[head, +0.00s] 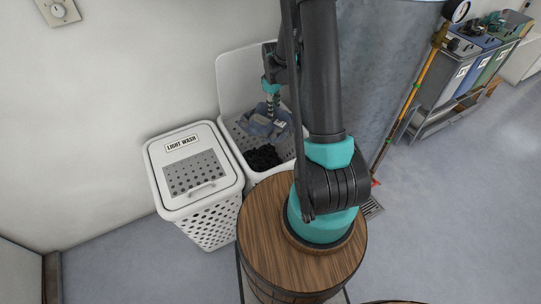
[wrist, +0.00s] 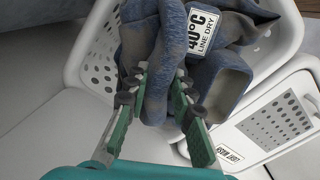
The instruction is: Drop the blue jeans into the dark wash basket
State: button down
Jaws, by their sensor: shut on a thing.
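The blue jeans (head: 262,127) hang in my gripper (head: 271,97), at the mouth of an open white basket (head: 234,156). In the wrist view the folded jeans (wrist: 222,72) show a white "40°C LINE DRY" tag, and the fingers of my gripper (wrist: 160,84) are closed on a fold of them. The white basket wall with holes (wrist: 90,60) shows around and behind the jeans. No label shows on this basket, whose lid stands raised at the back. I cannot tell whether the jeans touch the basket's inside.
A black crumpled cloth (head: 263,158) lies in the open basket. A closed basket labelled "LIGHT WASH" (head: 195,178) stands close on its left. A round wooden top (head: 268,245) is in front. A rack with coloured bins (head: 465,75) stands at the right, with open floor before it.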

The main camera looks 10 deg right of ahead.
jog(key=c, duration=1.2)
grip_release()
notch_tip(320, 180, up, 12)
